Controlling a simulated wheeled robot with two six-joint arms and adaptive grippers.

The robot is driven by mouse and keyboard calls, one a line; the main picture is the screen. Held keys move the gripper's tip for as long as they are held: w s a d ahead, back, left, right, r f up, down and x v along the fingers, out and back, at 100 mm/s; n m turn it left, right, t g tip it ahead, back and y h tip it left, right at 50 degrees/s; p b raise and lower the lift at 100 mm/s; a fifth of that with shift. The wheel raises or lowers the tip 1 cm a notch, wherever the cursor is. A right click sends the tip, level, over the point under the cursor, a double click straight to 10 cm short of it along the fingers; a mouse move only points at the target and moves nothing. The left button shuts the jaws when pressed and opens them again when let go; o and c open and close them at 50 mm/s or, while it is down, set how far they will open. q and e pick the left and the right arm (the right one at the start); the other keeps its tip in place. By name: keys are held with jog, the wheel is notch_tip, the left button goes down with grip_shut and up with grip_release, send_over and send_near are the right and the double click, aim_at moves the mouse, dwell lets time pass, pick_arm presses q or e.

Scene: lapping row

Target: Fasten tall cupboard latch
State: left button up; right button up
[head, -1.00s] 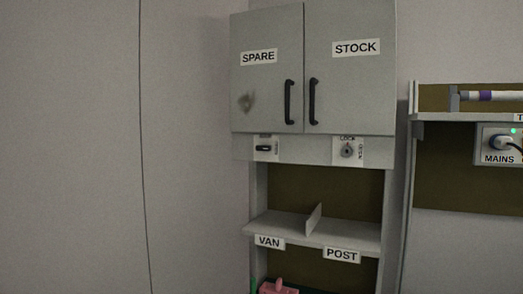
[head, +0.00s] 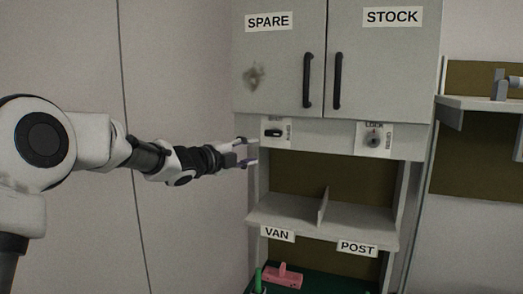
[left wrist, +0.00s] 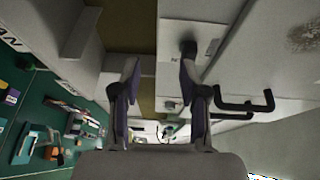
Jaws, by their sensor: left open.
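The tall cupboard (head: 290,62) has two grey doors labelled SPARE and STOCK, both closed, with black upright handles. In the left wrist view the black piece (left wrist: 188,48) lies close by the right fingertip, and the knob (left wrist: 171,104) is farther off. My left gripper (head: 250,152) is open and empty, just left of and below the black piece. I cannot see it touching. My right gripper is out of view.
Below the rail is an open bay with a shelf (head: 340,229) labelled VAN and POST, with an upright divider. A pink item (head: 285,276) lies on a green surface lower down. Another shelf (head: 485,104) stands at right. A plain wall fills the left.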

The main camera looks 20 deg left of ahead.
aim_at(271, 133)
pick_arm(q)
notch_tip(271, 133, up, 5)
jog(key=d+p, duration=0.1)
jog(key=d, duration=0.1)
jog(key=p+x, duration=0.1)
jog(key=x, duration=0.1)
jog(key=p+x, duration=0.1)
jog(key=x, duration=0.1)
jog(key=a+f+p+x, duration=0.1)
jog(key=x, duration=0.1)
jog(key=shift+w+d, duration=0.1)
jog(key=shift+w, duration=0.15)
jog(key=shift+s+d+r, duration=0.15)
jog(key=shift+s+d, duration=0.15)
jog(key=shift+s, duration=0.05)
grip_shut()
pick_arm(e)
jog(key=r, duration=0.4)
jog(key=shift+s+d+r, duration=0.25)
jog(key=shift+s+d, duration=0.05)
